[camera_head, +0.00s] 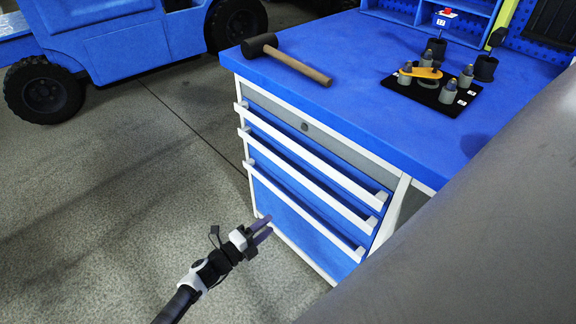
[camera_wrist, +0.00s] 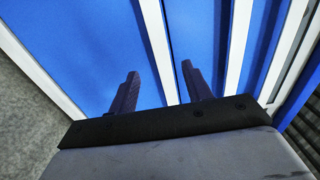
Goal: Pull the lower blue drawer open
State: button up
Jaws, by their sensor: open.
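The lower blue drawer (camera_head: 302,236) is the tall bottom front of the workbench cabinet and looks shut. Its white bar handle (camera_head: 305,210) runs along its top edge. My gripper (camera_head: 268,226) is open and empty, in front of the lower drawer and below its handle in the head view. In the wrist view, my gripper (camera_wrist: 160,69) has its two dark fingers apart. A white bar (camera_wrist: 155,40) shows between them against blue fronts. It looks like a drawer handle. I cannot tell whether the fingers reach around it, and I see no grip on it.
Other white-handled drawers (camera_head: 312,180) sit above, shut. On the blue benchtop (camera_head: 350,70) lie a mallet (camera_head: 300,66) and a black tray (camera_head: 427,97) with several grey pieces. A blue forklift (camera_head: 120,40) stands at back left. Grey floor (camera_head: 120,190) left of the cabinet is clear.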

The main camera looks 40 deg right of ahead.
aim_at(293, 206)
jog(key=d, duration=0.7)
jog(key=w+d, duration=0.1)
jog(key=d, duration=0.2)
jog(key=shift+d+b, duration=0.15)
jog(key=shift+b, duration=0.2)
